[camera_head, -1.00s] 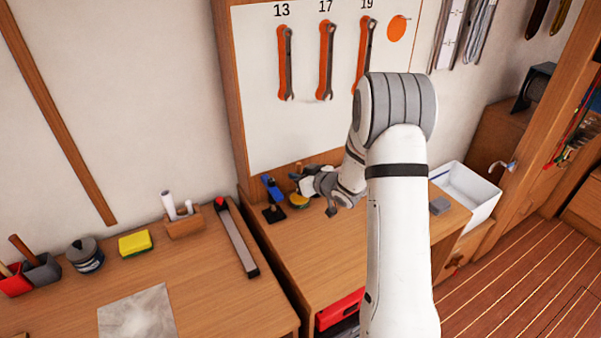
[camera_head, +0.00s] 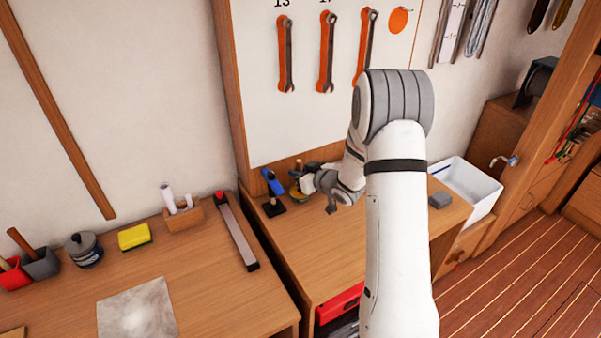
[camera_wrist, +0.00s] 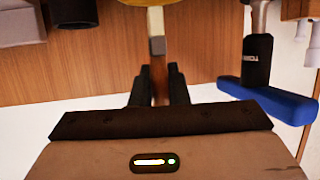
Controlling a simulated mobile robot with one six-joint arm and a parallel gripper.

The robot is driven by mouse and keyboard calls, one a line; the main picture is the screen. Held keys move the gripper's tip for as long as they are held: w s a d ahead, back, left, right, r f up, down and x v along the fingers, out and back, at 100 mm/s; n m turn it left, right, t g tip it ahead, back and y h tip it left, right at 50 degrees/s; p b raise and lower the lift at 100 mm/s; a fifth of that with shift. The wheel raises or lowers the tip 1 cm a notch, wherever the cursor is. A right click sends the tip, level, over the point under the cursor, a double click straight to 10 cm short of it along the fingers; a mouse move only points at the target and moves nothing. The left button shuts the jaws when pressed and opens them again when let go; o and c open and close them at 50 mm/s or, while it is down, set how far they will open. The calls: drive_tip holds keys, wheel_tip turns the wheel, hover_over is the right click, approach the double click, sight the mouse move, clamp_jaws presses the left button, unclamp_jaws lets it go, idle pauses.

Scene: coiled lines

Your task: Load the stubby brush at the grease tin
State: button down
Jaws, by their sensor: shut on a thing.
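My gripper (camera_wrist: 159,76) is shut on the wooden handle of the stubby brush (camera_wrist: 156,46) in the wrist view. The grey ferrule and pale bristles extend past the fingers to the yellow grease tin (camera_wrist: 133,2), which is cut off at the top edge. I cannot tell whether the bristles touch the grease. In the head view my gripper (camera_head: 309,183) is at the back of the right bench, just over the small tin (camera_head: 297,196). The brush is mostly hidden there by the gripper and wrist.
A blue-headed tool with a black handle (camera_wrist: 257,62) stands close beside the gripper; it also shows in the head view (camera_head: 272,184). The pegboard with wrenches (camera_head: 326,60) rises behind. The bench front is clear.

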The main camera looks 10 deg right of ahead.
drive_tip(key=shift+f+b, duration=0.6)
idle(1.6)
drive_tip(key=shift+r+p, duration=2.3)
drive_tip(key=shift+r, duration=1.25)
